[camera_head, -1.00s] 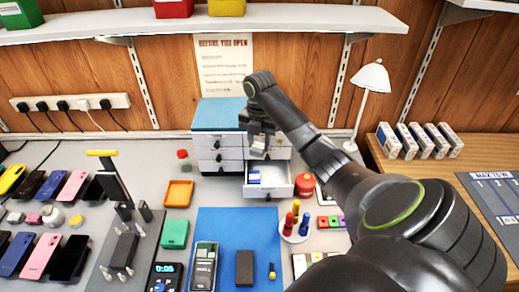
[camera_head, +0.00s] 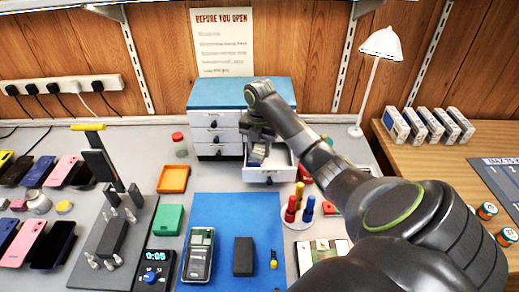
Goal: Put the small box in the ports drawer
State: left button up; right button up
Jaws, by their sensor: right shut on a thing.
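A small drawer cabinet (camera_head: 213,121) with a blue top stands against the back wall. One white drawer (camera_head: 270,176) at its lower right is pulled open; I cannot read its label. My right gripper (camera_head: 260,152) is low at the opening of this drawer, pointing down, and shut on the small box. The box is small, pale and mostly hidden by the fingers. A bit of blue shows in the drawer beside the gripper. I cannot tell whether the held box touches the drawer floor. My left gripper is not in view.
A red-lidded jar (camera_head: 180,144) stands left of the cabinet. A round holder (camera_head: 297,217) with coloured screwdrivers and a red object are close in front of the drawer's right side. A white lamp (camera_head: 381,45) stands right. A blue mat (camera_head: 217,212) bears a phone and a dark block.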

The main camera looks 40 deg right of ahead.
aim_at(260, 151)
jog(key=shift+f, duration=0.15)
jog(key=shift+f, duration=0.4)
jog(key=o, duration=0.9)
jog(key=shift+s+f, duration=0.1)
jog(key=shift+o, duration=0.2)
jog(key=shift+r, duration=0.35)
notch_tip(260, 151, up, 4)
jog(key=shift+p, duration=0.7)
notch_tip(260, 151, up, 9)
jog(key=p, duration=0.8)
jog(key=shift+p, duration=0.35)
jog(key=shift+f, duration=0.2)
